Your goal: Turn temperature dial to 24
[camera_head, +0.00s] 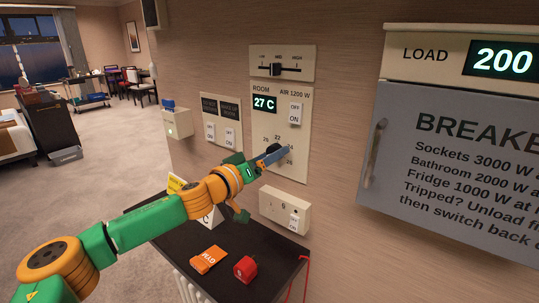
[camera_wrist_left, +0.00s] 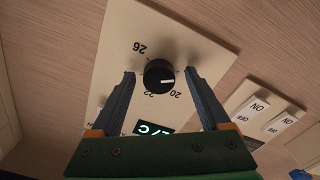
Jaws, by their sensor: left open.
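The temperature dial (camera_wrist_left: 159,75) is a round black knob with a white pointer line on a cream panel (camera_wrist_left: 118,45). In the left wrist view the line points right, towards the 20 side. The marks 20, 22 and 26 show around it; 24 is hidden there. In the head view, the same panel (camera_head: 302,158) has a ROOM display (camera_head: 264,103) reading 27 C, and my gripper mostly hides the dial. My left gripper (camera_head: 275,154) is open at the dial. In the wrist view its fingers (camera_wrist_left: 159,73) stand on either side of the knob, with gaps. My right gripper is out of view.
An AIR 1200 W switch (camera_head: 295,113) is on the panel, with a slider (camera_head: 277,69) above. Other switches (camera_head: 220,133) are left, and a socket box (camera_head: 285,209) is below. A dark table (camera_head: 225,262) holds an orange packet (camera_head: 208,259) and a red object (camera_head: 245,268). A breaker box (camera_head: 400,170) is right.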

